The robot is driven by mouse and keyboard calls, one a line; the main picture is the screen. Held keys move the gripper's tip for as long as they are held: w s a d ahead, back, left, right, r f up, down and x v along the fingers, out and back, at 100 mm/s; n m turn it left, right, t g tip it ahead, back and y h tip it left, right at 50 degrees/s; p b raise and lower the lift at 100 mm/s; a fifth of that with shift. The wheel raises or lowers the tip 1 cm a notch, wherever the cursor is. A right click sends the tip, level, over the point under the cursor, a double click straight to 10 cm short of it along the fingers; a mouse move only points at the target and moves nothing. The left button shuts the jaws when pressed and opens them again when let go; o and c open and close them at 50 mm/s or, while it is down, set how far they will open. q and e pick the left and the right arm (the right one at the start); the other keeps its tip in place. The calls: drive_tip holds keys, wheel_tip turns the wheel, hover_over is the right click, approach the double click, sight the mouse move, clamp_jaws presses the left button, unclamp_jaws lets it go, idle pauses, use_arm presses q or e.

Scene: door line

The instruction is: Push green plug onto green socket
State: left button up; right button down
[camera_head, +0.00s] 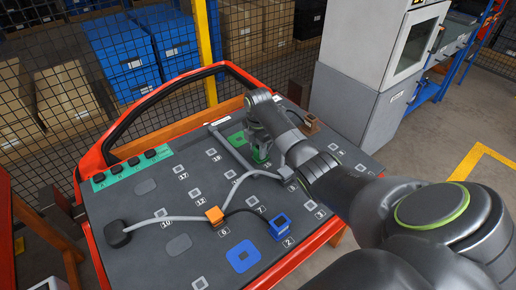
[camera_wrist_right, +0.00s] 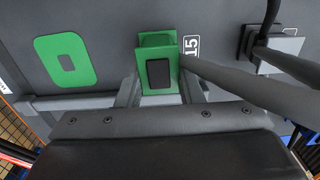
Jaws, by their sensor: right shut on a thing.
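The green plug (camera_head: 262,155) is a small green block with a grey cable. It is at my right gripper (camera_head: 259,146), over the board by the label 15. In the right wrist view the green plug (camera_wrist_right: 145,80) sits between the two fingers of my right gripper (camera_wrist_right: 160,92), which is shut on it. Whether it touches the board is unclear. In the right wrist view the green socket (camera_wrist_right: 42,50) lies to the left, apart from the plug. My left gripper is not in view.
The grey board (camera_head: 150,210) has a red frame. An orange plug (camera_head: 214,215) and a blue plug (camera_head: 281,226) hang on the cable harness. A blue socket (camera_head: 243,256) lies near the front. A black block (camera_head: 118,234) ends the cable at left.

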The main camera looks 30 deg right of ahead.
sight(258, 147)
drive_tip(key=shift+r, duration=0.25)
drive_tip(key=shift+r+p, duration=0.1)
drive_tip(key=shift+p, duration=0.25)
drive_tip(key=c, duration=1.7)
unclamp_jaws()
clamp_jaws()
wheel_tip(258, 147, up, 7)
drive_tip(key=p, duration=0.7)
drive_tip(key=shift+p, duration=0.4)
